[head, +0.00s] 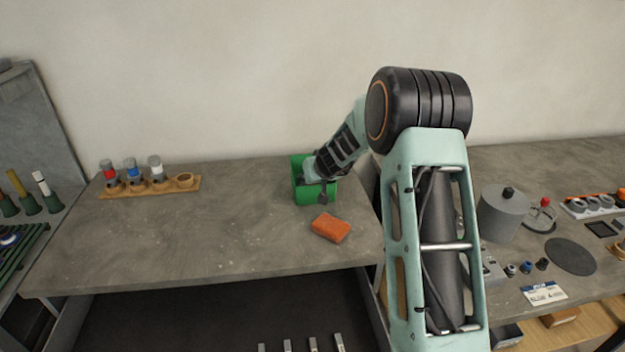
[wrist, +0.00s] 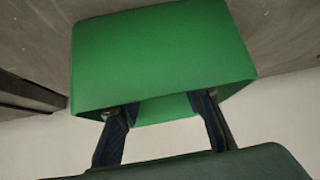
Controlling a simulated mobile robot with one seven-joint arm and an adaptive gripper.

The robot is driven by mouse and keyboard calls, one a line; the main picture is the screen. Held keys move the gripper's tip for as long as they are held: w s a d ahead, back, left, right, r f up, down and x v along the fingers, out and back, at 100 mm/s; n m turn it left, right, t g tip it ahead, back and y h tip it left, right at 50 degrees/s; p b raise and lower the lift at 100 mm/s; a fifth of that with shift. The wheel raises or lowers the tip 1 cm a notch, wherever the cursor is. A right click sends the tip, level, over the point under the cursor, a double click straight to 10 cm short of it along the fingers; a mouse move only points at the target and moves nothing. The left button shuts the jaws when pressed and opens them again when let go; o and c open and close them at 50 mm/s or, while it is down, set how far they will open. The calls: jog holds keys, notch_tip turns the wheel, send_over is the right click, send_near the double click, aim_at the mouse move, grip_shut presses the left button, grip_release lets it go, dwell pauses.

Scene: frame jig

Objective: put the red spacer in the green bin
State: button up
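The green bin (head: 308,195) stands at the back right of the left table. It fills the upper middle of the wrist view (wrist: 160,60). My gripper (head: 319,188) is at the bin's opening. In the wrist view its two dark fingers (wrist: 163,106) are spread apart, with the tips passing behind the near rim into the bin. Nothing shows between the fingers. I cannot clearly see a red spacer in either view; the bin's inside is mostly hidden by its wall and my gripper.
An orange block (head: 331,228) lies on the table just in front of the bin. A wooden rack (head: 148,187) with several coloured-top bottles stands at the back left. A grey cylinder (head: 503,213) and small parts stand on the right table. The left table's middle is clear.

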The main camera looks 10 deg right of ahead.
jog(key=v, duration=1.2)
jog(key=shift+w+d+r, duration=0.1)
jog(key=shift+r, duration=0.05)
